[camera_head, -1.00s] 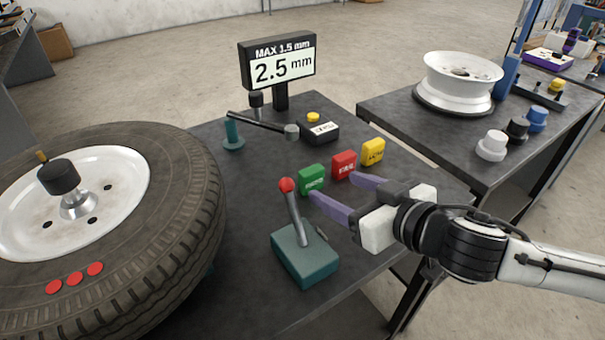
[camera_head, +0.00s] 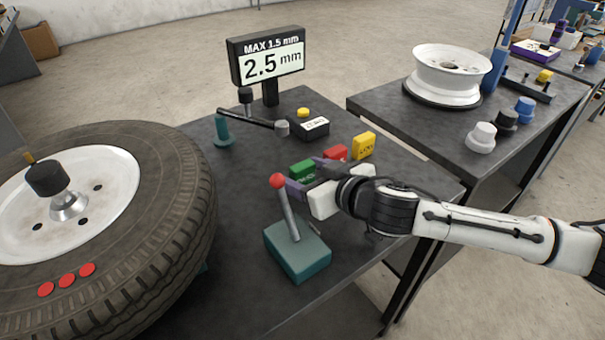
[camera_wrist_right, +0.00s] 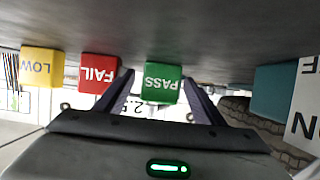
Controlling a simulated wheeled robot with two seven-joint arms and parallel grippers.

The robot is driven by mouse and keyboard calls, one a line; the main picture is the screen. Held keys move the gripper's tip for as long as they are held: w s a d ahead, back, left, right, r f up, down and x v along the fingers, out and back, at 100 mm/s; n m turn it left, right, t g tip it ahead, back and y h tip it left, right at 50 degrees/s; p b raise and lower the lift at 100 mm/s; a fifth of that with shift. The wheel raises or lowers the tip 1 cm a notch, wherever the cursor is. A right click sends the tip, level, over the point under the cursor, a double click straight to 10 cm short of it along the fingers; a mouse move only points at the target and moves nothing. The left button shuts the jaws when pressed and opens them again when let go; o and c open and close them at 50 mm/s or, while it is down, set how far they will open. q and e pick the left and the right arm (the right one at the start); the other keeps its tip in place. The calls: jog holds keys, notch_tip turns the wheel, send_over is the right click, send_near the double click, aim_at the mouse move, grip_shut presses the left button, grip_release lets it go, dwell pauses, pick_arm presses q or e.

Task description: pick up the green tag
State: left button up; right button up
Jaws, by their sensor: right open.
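The green tag (camera_head: 302,170), lettered PASS, stands on the dark table beside the red tag (camera_head: 336,153), lettered FAIL, and the yellow tag (camera_head: 364,145). My right gripper (camera_head: 308,178) is open at the green tag and partly covers it and the red tag in the head view. In the right wrist view the green tag (camera_wrist_right: 162,83) shows between the two fingers, with a finger on each side; I cannot tell whether they touch it. The red tag (camera_wrist_right: 99,80) is just outside one finger there. My left gripper is not in view.
A teal lever box (camera_head: 297,250) with a red knob stands close to my right gripper. A display (camera_head: 267,60) reads 2.5 mm. A tyre (camera_head: 170,240) fills the left side. A small black box (camera_head: 308,128) and a teal post (camera_head: 222,132) stand behind the tags.

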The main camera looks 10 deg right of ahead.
jog(key=c, duration=1.1)
